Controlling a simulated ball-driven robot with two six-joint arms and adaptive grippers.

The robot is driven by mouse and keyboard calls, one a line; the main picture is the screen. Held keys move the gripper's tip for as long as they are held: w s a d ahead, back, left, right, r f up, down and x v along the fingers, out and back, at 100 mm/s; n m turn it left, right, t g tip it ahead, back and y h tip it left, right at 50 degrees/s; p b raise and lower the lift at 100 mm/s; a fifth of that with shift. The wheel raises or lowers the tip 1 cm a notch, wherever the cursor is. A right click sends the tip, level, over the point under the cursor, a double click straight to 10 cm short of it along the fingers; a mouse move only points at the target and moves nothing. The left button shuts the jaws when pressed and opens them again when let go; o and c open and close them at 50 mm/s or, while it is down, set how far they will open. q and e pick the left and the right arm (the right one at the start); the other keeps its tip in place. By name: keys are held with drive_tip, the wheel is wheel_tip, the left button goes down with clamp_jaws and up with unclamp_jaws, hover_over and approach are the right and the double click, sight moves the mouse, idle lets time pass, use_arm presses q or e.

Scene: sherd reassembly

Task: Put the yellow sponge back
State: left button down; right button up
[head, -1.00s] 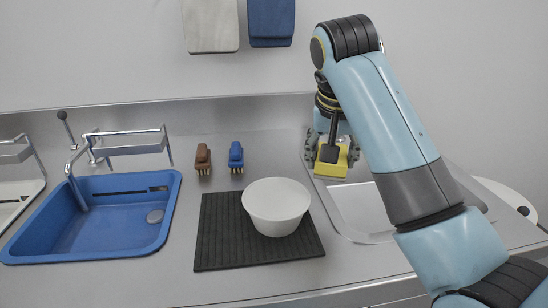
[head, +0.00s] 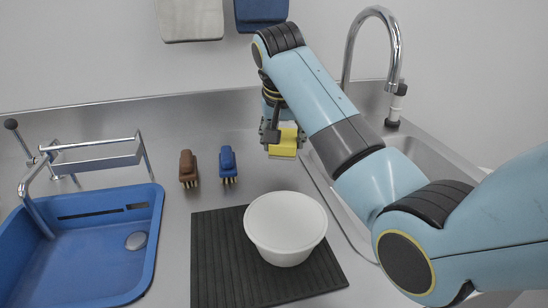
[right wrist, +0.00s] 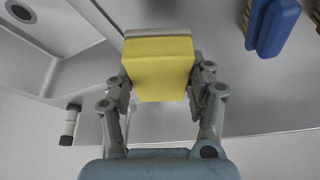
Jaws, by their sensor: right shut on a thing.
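The yellow sponge (head: 285,143) has a pale grey layer on one side. My right gripper (head: 279,138) is shut on it. In the head view they are behind the white bowl, to the right of the blue brush. In the right wrist view the sponge (right wrist: 160,68) sits between the two fingers of the gripper (right wrist: 160,85), its yellow face towards the camera. The counter shows beyond it, and I cannot tell how high above the counter it is. My left gripper is not in view.
A white bowl (head: 286,225) stands on a black ribbed mat (head: 222,262). A brown brush (head: 188,168) and a blue brush (head: 227,164) stand behind it. A blue basin (head: 90,260) is at the left, a metal sink (head: 425,160) with tap (head: 391,40) at the right.

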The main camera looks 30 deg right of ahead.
sight(276, 164)
drive_tip(key=w+f, duration=0.2)
drive_tip(key=w, duration=0.1)
drive_tip(key=shift+w, duration=0.1)
drive_tip(key=shift+w+f, duration=0.3)
wheel_tip(276, 164, down, 4)
drive_tip(key=shift+r+b, duration=0.1)
drive_tip(key=shift+b, duration=0.3)
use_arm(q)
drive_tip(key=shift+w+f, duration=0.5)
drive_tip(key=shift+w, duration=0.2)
use_arm(e)
drive_tip(key=shift+a, duration=0.1)
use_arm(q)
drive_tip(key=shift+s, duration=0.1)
use_arm(e)
drive_tip(key=o, duration=1.1)
